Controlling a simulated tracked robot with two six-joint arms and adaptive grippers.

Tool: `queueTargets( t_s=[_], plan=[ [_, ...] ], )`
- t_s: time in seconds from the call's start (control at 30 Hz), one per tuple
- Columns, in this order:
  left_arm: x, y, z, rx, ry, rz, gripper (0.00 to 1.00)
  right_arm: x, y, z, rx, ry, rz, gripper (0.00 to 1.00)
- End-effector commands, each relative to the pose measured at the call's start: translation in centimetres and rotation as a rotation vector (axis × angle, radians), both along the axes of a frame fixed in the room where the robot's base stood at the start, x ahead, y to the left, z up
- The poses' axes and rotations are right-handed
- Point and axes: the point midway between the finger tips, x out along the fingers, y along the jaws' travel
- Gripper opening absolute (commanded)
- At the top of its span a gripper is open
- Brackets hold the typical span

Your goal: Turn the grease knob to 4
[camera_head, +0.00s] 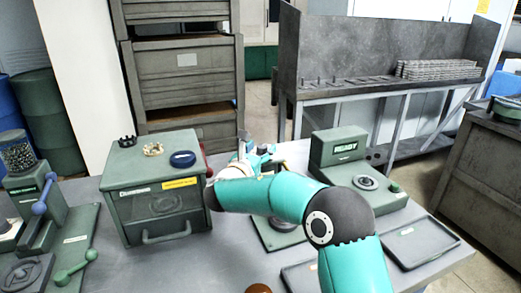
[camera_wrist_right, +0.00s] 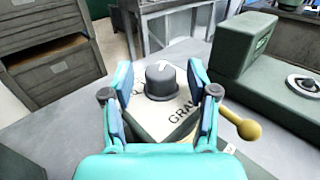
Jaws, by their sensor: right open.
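The grease knob, a dark grey round knob (camera_wrist_right: 160,82), sits on a white-topped panel (camera_wrist_right: 183,112) with black lettering in the right wrist view. The lettering is only partly readable, and a white mark shows at the knob's far side. I cannot read which number the knob points to. My right gripper (camera_wrist_right: 158,100) is open, with one teal finger on each side of the knob as seen from the wrist; I cannot tell whether they touch it. In the head view my right gripper (camera_head: 252,160) is small, and the knob is hidden by the arm. My left gripper is out of view.
A yellow ball-ended lever (camera_wrist_right: 240,124) sticks out right of the panel. The green READY machine (camera_head: 345,150) stands to the right. A green box (camera_head: 155,205) with several rings on top is at left. Trays (camera_head: 420,243) lie at the front right.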

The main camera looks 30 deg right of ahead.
Motion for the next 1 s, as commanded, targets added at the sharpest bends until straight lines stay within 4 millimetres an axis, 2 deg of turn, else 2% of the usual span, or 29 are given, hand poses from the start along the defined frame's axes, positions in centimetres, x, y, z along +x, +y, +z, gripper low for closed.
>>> queueTargets(
  t_s=[0.17,0.4,0.6,0.77,1.0],
  plan=[
    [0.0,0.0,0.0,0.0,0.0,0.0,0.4,-1.1,1.8,0.1,0.001,0.0,0.003,0.59],
    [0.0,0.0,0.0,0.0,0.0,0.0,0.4,-3.7,5.9,0.0,0.0,0.0,0.006,0.59],
    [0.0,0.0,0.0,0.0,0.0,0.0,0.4,-5.6,8.6,-0.1,0.0,0.0,0.004,0.59],
    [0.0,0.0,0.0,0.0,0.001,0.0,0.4,-6.3,9.6,-0.1,0.0,0.0,0.002,0.59],
    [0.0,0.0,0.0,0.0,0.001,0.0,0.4,-6.5,9.8,-0.1,-0.001,0.001,0.001,0.59]
  ],
)
